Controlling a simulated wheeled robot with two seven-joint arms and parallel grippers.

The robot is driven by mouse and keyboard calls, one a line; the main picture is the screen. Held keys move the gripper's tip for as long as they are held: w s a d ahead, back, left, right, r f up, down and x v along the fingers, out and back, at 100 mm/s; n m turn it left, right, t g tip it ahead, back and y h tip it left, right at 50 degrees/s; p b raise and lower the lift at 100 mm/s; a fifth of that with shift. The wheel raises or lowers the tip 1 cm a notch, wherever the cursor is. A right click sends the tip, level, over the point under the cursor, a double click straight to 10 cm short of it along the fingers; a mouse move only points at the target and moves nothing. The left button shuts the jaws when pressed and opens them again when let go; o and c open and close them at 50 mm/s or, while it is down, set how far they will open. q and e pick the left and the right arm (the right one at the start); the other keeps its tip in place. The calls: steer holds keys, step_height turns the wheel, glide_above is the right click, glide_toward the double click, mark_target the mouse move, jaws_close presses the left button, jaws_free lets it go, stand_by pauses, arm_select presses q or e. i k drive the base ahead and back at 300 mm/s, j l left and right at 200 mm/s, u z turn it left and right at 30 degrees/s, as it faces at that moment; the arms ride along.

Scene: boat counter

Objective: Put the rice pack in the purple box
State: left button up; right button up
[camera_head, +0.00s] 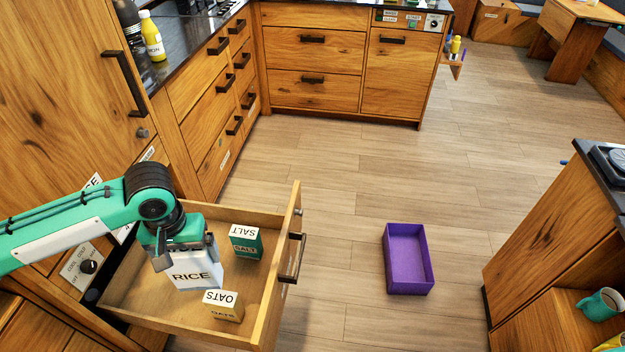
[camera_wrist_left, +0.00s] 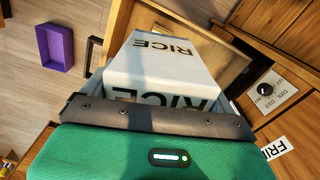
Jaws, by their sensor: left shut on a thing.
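The white rice pack (camera_head: 195,273), marked RICE, is at the open wooden drawer at the left of the head view. My left gripper (camera_head: 180,250) is shut on the rice pack from above. The pack also fills the middle of the left wrist view (camera_wrist_left: 160,65); I cannot tell whether its base touches the drawer floor. The purple box (camera_head: 433,277) is open and empty on the floor, right of the drawer. It also shows at the upper left of the left wrist view (camera_wrist_left: 55,65). My right gripper is not in view.
The drawer (camera_head: 285,225) also holds a green salt pack (camera_head: 245,243) and an oats pack (camera_head: 224,305). Its front panel and handle stand between the rice pack and the purple box. Floor around the box is clear. A counter with a teal mug (camera_head: 601,304) stands at right.

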mark_target(405, 260)
steer(key=i+l+z, duration=0.15)
steer(key=z, duration=0.3)
steer(key=i+z, duration=0.25)
steer(key=z, duration=0.2)
steer(key=i+z, duration=0.2)
steer(key=z, duration=0.25)
steer(key=i+j+z, duration=0.1)
steer(key=i, duration=0.25)
steer(key=i+j+z, duration=0.1)
steer(key=i, duration=0.3)
steer(key=i+j, duration=0.25)
steer(key=i+z, duration=0.05)
steer(key=i, duration=0.05)
